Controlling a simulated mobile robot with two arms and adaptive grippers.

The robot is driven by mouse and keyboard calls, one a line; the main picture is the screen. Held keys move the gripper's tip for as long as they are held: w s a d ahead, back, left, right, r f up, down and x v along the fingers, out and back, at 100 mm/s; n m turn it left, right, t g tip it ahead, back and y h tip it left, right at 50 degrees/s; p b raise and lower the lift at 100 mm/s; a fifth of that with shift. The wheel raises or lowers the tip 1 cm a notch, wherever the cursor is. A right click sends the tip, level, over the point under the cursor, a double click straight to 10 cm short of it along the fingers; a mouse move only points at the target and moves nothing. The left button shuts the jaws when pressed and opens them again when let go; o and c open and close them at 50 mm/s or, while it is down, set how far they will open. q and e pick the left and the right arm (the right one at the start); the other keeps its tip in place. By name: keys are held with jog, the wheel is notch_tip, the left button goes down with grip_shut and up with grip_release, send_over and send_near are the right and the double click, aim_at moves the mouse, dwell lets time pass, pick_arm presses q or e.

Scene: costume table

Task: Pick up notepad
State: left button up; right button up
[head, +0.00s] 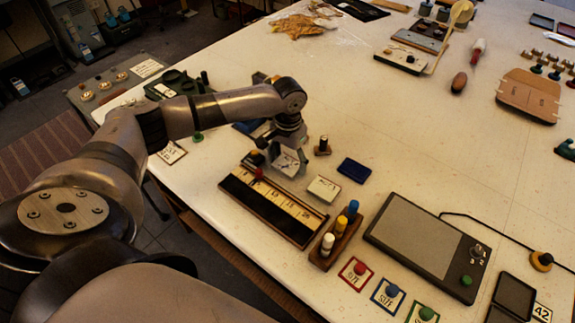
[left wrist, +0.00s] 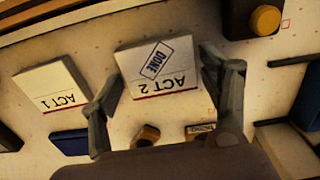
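A white notepad marked ACT 2 with a DONE stamp (left wrist: 158,82) lies between the fingers of my left gripper (left wrist: 162,72) in the left wrist view. The fingers are apart, one on each side of it; I cannot tell whether either touches it. In the head view this notepad (head: 288,164) is partly hidden under my left gripper (head: 283,152). A second white notepad marked ACT 1 (left wrist: 55,88) lies beside it in the left wrist view, and to its lower right in the head view (head: 323,189). My right gripper is not in view.
A dark tray with a numbered strip (head: 272,207) lies in front of the notepads. A blue pad (head: 354,170) lies to the right. A wooden block with colored pegs (head: 335,240) and a grey tablet (head: 415,235) stand further right.

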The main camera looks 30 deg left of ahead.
pick_arm(q)
jog(key=c, duration=0.8)
jog(key=shift+c, duration=0.2)
jog(key=shift+r, duration=0.15)
